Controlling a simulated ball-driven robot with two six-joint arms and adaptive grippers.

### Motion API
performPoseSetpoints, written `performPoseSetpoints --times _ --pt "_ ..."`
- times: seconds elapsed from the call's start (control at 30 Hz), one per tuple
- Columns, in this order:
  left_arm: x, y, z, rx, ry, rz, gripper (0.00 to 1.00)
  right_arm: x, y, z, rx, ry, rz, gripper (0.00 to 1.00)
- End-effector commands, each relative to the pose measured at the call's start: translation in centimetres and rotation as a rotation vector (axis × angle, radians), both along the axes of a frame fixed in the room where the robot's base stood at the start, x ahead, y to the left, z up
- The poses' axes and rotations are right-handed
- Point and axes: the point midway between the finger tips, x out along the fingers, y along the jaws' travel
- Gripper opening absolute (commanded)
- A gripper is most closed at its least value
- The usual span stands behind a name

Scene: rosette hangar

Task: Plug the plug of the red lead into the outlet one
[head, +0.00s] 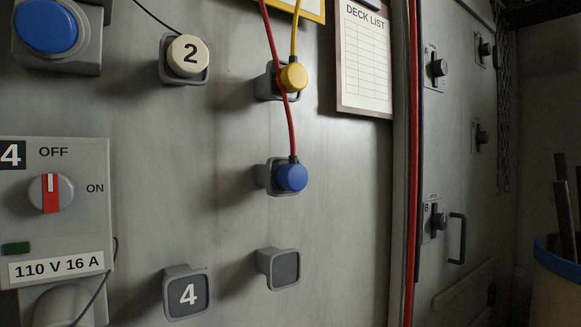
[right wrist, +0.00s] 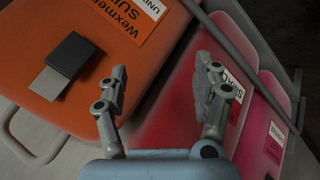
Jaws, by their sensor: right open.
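The red lead (head: 274,45) hangs from the top of the head view. It passes in front of the yellow plug's outlet and ends in a blue plug (head: 291,177), which sits in a grey wall outlet (head: 264,176). No outlet with a readable "1" shows. The outlet marked 4 (head: 187,292) and an unmarked outlet (head: 283,269) have bare faces. A cream piece marked 2 (head: 187,55), with a black cord, covers another outlet. My right gripper (right wrist: 164,76) is open and empty in the right wrist view, above orange and red cases. My left gripper is not in view.
A yellow plug (head: 293,77) on a yellow lead (head: 296,25) sits above the blue plug. A switch box (head: 52,220) and a blue button (head: 46,25) stand out at left. A deck list (head: 364,60) hangs at right. Orange (right wrist: 40,30) and red (right wrist: 180,110) cases lie below my right gripper.

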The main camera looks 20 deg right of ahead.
Motion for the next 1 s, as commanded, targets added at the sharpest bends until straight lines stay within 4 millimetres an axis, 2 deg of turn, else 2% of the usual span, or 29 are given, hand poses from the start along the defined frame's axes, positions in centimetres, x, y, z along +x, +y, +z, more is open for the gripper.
performPoseSetpoints --times 0.03,0.2,0.37,0.5,0.73,1.0 --pt "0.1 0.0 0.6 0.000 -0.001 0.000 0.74 1.5 0.3 2.4 -0.011 -0.042 0.030 0.67" --pt "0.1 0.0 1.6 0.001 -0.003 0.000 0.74 5.8 1.4 9.7 -0.063 -0.177 0.137 0.67" --pt "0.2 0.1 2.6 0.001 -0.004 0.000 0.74 8.9 2.5 17.0 -0.114 -0.304 0.226 0.67" --pt "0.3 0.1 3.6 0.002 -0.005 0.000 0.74 11.0 3.4 23.7 -0.161 -0.419 0.293 0.67" --pt "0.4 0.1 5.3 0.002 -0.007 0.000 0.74 12.8 5.0 34.9 -0.241 -0.608 0.386 0.67" --pt "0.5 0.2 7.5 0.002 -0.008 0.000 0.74 12.9 6.6 48.0 -0.334 -0.826 0.464 0.67"
